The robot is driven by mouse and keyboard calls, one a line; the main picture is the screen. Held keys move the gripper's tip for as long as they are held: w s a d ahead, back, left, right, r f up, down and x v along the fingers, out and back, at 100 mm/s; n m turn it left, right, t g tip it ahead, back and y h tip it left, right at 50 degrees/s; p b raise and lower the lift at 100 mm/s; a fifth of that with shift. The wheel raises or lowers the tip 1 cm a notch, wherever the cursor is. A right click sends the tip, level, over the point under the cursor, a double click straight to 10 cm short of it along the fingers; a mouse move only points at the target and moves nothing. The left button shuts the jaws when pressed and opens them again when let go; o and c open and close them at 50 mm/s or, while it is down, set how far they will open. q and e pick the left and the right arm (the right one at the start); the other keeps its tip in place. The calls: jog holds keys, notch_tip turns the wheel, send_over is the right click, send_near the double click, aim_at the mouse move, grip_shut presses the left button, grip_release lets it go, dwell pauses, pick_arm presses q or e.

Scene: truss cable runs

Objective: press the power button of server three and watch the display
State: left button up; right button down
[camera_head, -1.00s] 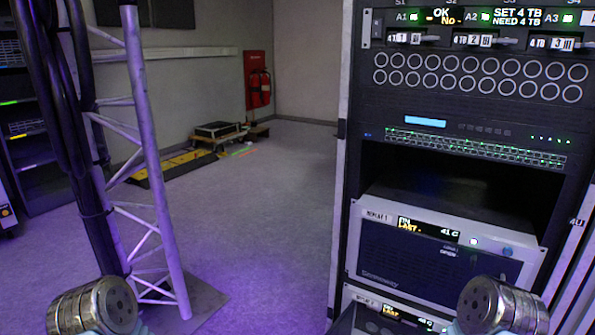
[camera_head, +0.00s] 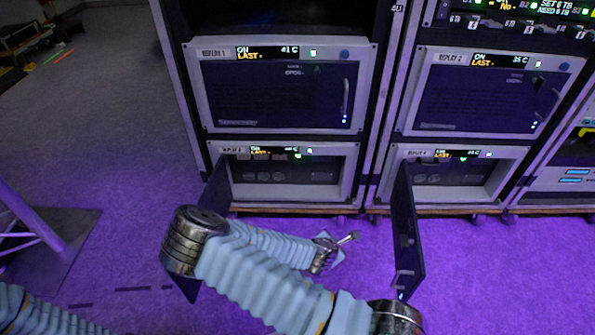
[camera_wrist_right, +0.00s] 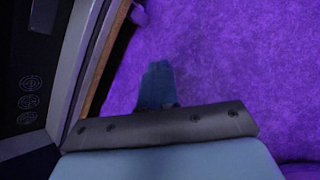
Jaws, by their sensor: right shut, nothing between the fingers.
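The lower left server (camera_head: 215,160), which I take for server three, has a small label too blurred to read surely. Its display (camera_head: 270,151) is lit, with ON and LAST lines partly legible. A small lit green-white button (camera_head: 298,151) sits right of the display. Its door (camera_head: 217,190) hangs open on the left. My right arm bends across the foreground, and its gripper (camera_head: 348,238) is shut and empty, low in front of the server and apart from its button. In the right wrist view the fingers (camera_wrist_right: 158,85) hang over purple floor. My left gripper is out of view.
REPLAY 1 (camera_head: 205,95) stands above, with its door shut. REPLAY 2 (camera_head: 412,95) and a lower right server (camera_head: 388,175) stand to the right. The lower right server's open door (camera_head: 407,230) juts toward me, right of my gripper. Open floor (camera_head: 110,120) lies left.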

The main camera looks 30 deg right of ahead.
pick_arm(q)
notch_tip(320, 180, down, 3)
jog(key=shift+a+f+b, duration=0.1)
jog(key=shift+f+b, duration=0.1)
jog(key=shift+b, duration=0.95)
pick_arm(e)
jog(key=w+a+r+n+t, duration=0.2)
jog(key=w+r+n+t, duration=0.1)
jog(key=w+r+n, duration=0.2)
jog(key=w+a+r+n+t, duration=0.2)
jog(key=w+r+n+t, duration=0.2)
jog(key=w+r, duration=0.5)
jog(key=shift+w+a+r+n+t+h, duration=0.15)
jog(key=shift+a+r+n+t+h, duration=0.3)
jog(key=shift+n, duration=0.65)
jog(key=shift+d, duration=0.25)
jog(key=b, duration=0.2)
send_near(298, 156)
jog(key=x, duration=0.5)
jog(key=shift+d+f, duration=0.1)
jog(key=shift+f, duration=0.1)
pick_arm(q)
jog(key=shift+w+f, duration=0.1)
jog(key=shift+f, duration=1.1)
pick_arm(e)
jog(key=shift+w+d+g, duration=0.25)
jog(key=shift+w+d, duration=0.05)
jog(key=shift+w, duration=0.3)
